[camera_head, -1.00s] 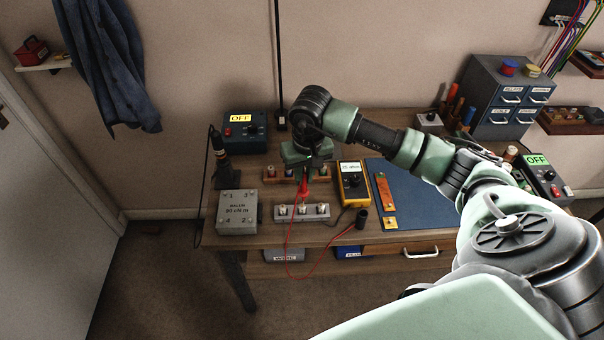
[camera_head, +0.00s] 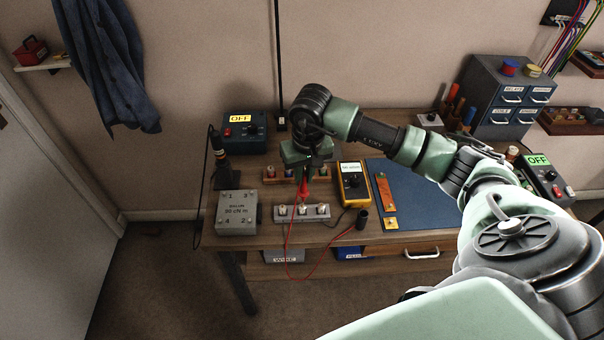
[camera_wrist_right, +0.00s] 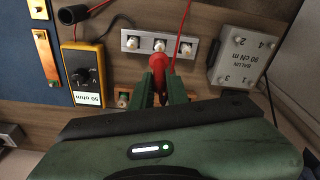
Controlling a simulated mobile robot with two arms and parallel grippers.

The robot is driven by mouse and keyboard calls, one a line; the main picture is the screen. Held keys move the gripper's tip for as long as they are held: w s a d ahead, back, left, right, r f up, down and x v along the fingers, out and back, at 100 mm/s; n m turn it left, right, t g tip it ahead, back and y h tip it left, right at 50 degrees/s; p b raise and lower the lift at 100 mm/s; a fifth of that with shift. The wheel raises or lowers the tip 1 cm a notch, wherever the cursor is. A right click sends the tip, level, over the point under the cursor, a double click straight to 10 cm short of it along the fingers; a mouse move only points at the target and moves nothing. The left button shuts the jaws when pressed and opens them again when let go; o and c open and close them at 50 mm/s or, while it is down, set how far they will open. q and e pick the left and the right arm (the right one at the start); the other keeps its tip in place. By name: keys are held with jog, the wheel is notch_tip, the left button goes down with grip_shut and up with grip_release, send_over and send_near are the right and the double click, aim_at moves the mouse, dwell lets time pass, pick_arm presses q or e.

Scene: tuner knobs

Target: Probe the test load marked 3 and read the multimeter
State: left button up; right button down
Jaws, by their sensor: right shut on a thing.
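My right gripper (camera_head: 306,168) is shut on a red probe (camera_wrist_right: 160,64), which points down. Its tip is at or just above the middle terminal of a grey strip (camera_head: 291,220) with three pale terminals; contact cannot be told. No load number on the strip is legible. The yellow multimeter (camera_head: 354,190) stands to the right of the probe. In the right wrist view its display (camera_wrist_right: 88,99) appears upside down and seems to read 50 ohm. A red lead hangs from the probe below the table edge. My left gripper is out of view.
A grey balun box (camera_head: 236,222) with numbered corners is left of the strip. A wooden strip (camera_head: 270,180) lies behind it. A black holder (camera_head: 361,220) stands near the front edge. A blue mat (camera_head: 420,200) lies right of the meter. A box showing OFF (camera_head: 245,143) is at the back.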

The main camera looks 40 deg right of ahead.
jog(key=shift+r, duration=0.1)
jog(key=shift+r+p, duration=1.2)
jog(key=shift+r, duration=1.2)
jog(key=shift+a, duration=0.1)
